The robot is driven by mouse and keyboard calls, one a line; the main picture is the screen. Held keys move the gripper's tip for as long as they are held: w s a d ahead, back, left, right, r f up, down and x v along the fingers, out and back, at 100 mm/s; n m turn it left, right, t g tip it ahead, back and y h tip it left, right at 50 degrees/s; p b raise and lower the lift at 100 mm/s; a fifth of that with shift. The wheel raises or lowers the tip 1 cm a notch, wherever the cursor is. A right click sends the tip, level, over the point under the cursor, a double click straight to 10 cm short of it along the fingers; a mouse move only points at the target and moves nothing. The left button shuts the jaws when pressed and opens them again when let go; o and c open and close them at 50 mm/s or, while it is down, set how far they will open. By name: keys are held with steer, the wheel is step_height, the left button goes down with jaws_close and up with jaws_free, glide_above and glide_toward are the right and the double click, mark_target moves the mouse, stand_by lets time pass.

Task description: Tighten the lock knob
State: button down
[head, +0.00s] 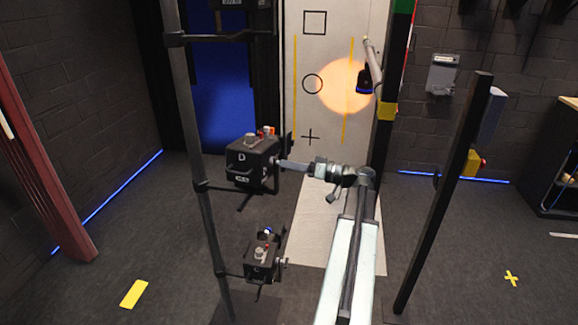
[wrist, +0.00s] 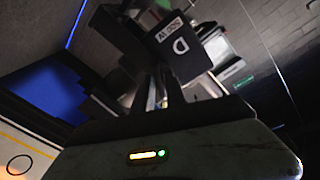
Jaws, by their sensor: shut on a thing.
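My gripper (head: 279,162) reaches in from the right to the right side of a black box marked D (head: 245,172), which is clamped to a tall dark pole. The gripper is shut on the lock knob at that side; the knob itself is mostly hidden by the fingers. How far the knob is turned cannot be told.
A second, similar black box (head: 261,258) hangs lower on the same pole (head: 196,150). Another dark post (head: 440,195) stands to the right of my arm. A pale panel (head: 312,60) with printed shapes and a hanging lamp (head: 365,82) are behind. Dark floor lies open at the left.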

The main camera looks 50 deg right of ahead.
steer(key=m, duration=1.1)
stand_by(0.5)
steer(key=c, duration=1.5)
jaws_free()
steer(key=shift+s, duration=0.1)
steer(key=v, duration=0.7)
steer(key=shift+s+d, duration=0.15)
steer(key=shift+s, duration=0.15)
